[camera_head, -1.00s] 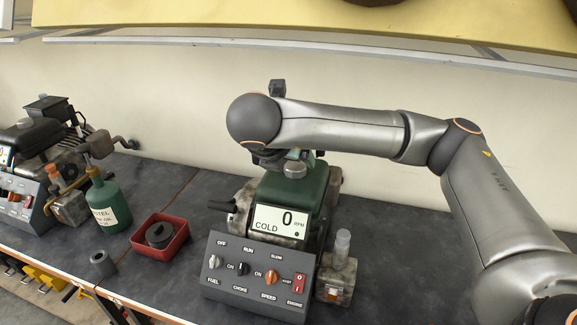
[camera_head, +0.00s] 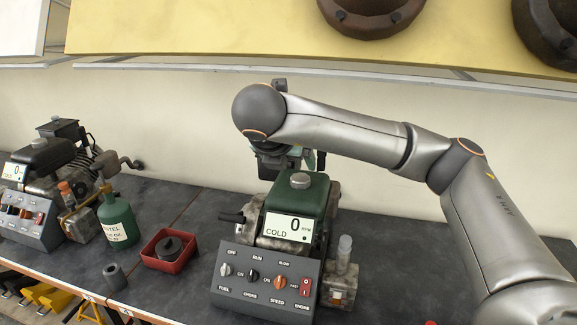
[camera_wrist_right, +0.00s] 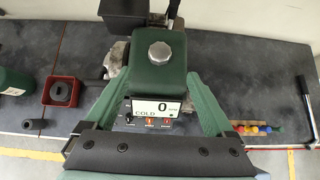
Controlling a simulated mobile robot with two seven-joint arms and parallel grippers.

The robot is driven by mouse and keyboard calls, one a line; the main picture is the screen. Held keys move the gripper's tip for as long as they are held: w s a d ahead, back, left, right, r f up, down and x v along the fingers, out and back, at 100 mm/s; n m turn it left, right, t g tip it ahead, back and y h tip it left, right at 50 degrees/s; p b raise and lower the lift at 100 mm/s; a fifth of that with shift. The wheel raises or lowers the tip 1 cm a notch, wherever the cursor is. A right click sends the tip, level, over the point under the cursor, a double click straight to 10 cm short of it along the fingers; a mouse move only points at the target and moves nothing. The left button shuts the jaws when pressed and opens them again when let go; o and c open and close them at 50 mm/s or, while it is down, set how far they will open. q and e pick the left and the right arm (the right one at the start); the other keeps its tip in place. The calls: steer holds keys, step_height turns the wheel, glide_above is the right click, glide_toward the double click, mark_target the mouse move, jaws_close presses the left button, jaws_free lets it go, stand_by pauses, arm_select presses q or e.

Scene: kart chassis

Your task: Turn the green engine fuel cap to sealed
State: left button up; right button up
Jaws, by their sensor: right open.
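The green engine (camera_head: 295,205) stands on the bench behind its grey control panel, with a display reading 0 RPM and COLD. Its round silver fuel cap (camera_head: 300,180) sits on top of the green tank; in the right wrist view the cap (camera_wrist_right: 160,50) is uncovered from above. I cannot tell from its look whether it is sealed. My right gripper (camera_head: 288,160) is above and behind the cap, apart from it. My left gripper is not in view.
A second engine (camera_head: 45,165) with its own panel stands at left. A green bottle (camera_head: 117,220), a red tray (camera_head: 168,252) holding a dark round part, and a small grey cylinder (camera_head: 115,275) lie between. A clear-topped grey part (camera_head: 343,270) stands right of the panel.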

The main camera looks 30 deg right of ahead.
steer(key=shift+s+a+r, duration=0.1)
steer(key=shift+s+r, duration=0.05)
steer(key=shift+r, duration=0.05)
steer(key=shift+f, duration=0.1)
stand_by(0.4)
